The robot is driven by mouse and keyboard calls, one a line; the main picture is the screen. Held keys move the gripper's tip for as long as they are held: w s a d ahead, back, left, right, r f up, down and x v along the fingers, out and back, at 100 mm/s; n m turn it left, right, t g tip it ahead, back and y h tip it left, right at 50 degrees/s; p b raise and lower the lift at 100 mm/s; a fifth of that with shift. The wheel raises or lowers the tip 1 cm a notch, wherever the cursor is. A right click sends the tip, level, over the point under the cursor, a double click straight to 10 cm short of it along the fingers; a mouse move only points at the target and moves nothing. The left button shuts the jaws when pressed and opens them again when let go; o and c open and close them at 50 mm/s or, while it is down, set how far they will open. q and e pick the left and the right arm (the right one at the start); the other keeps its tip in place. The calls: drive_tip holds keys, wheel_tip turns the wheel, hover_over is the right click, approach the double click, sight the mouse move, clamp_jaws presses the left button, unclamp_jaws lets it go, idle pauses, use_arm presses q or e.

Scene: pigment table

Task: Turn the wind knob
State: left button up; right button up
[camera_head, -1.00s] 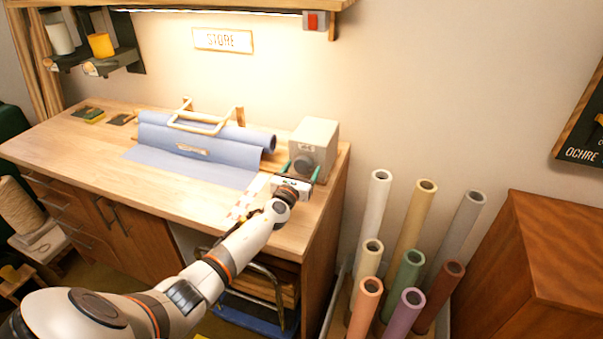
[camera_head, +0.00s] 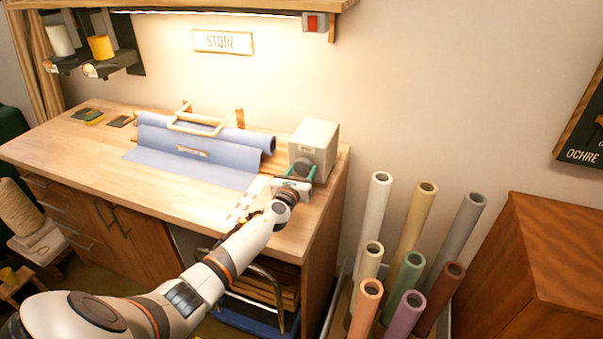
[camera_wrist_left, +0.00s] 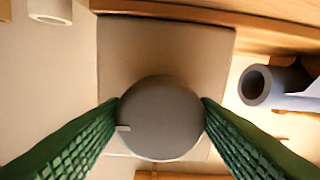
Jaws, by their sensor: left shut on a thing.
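The wind knob (camera_wrist_left: 160,118) is a round grey knob on the front of a pale box (camera_head: 318,134) at the right end of the workbench. In the left wrist view the knob fills the space between two green fingers, with a small light mark at its left edge. My left gripper (camera_head: 301,172) is shut on the knob, one finger on each side; the gripper also shows in the left wrist view (camera_wrist_left: 160,112). In the head view the gripper partly covers the knob. My right gripper is not in view.
A blue roll (camera_head: 205,137) with a sheet drawn out lies on the workbench (camera_head: 110,165), left of the box. Several coloured tubes (camera_head: 410,272) stand right of the bench. A wooden cabinet (camera_head: 540,260) is at the far right.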

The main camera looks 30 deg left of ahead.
use_arm(q)
drive_tip(key=n+b, duration=0.1)
drive_tip(key=n, duration=0.3)
drive_tip(key=shift+d+f, duration=0.1)
drive_tip(key=shift+f, duration=0.05)
drive_tip(key=n+b, duration=0.1)
drive_tip(key=n, duration=0.3)
drive_tip(key=shift+n+b, duration=0.3)
drive_tip(key=shift+n, duration=0.1)
drive_tip(key=n, duration=0.4)
drive_tip(key=shift+b, duration=0.4)
drive_tip(key=shift+r+n, duration=0.2)
drive_tip(key=shift+n, duration=2)
drive_tip(key=o, duration=1)
drive_tip(key=shift+c, duration=0.2)
drive_tip(key=shift+s, duration=0.1)
